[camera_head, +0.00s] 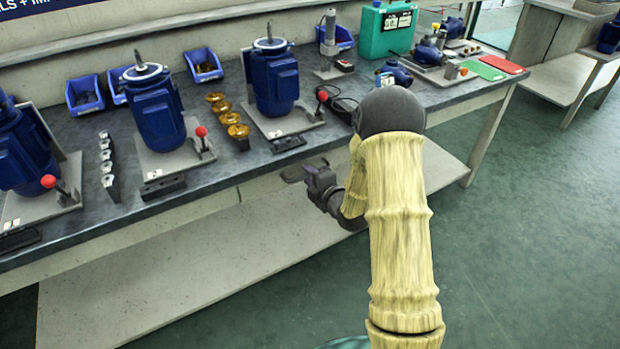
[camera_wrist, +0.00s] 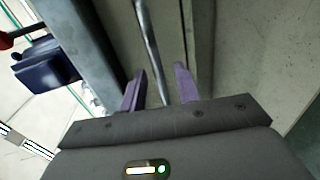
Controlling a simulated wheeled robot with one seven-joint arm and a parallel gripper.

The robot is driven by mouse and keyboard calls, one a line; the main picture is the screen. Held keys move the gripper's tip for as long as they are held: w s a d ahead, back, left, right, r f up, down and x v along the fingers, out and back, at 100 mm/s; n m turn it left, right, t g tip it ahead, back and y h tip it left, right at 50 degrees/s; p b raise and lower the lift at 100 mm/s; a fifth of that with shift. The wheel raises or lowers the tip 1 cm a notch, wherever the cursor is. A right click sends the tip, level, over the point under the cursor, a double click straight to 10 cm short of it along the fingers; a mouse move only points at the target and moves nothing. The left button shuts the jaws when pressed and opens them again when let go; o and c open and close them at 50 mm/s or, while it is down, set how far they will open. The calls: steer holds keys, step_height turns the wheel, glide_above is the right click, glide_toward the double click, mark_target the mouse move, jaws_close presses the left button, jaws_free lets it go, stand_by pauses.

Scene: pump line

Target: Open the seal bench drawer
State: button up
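My gripper (camera_head: 298,172) is at the front edge of the workbench (camera_head: 225,172), just below the worktop. In the wrist view its two purple fingers (camera_wrist: 161,72) are spread apart. A long grey metal bar, seemingly the drawer handle (camera_wrist: 148,38), runs between them, with space visible on the finger sides. I cannot tell whether either finger touches it. The pale panel behind the bar looks like the drawer front (camera_wrist: 171,25). In the head view the handle is too small or hidden near my gripper and arm, so how far the drawer stands out cannot be told.
Blue motors (camera_head: 158,108) on grey plates with red-knobbed levers, brass parts (camera_head: 237,131) and blue bins (camera_head: 84,93) stand on the bench. A green case (camera_head: 386,30) stands at the back. A low shelf (camera_head: 190,262) lies beneath. The green floor (camera_head: 530,215) at right is clear.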

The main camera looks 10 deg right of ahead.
steer(key=shift+w+a, duration=0.1)
jaws_close()
stand_by(0.3)
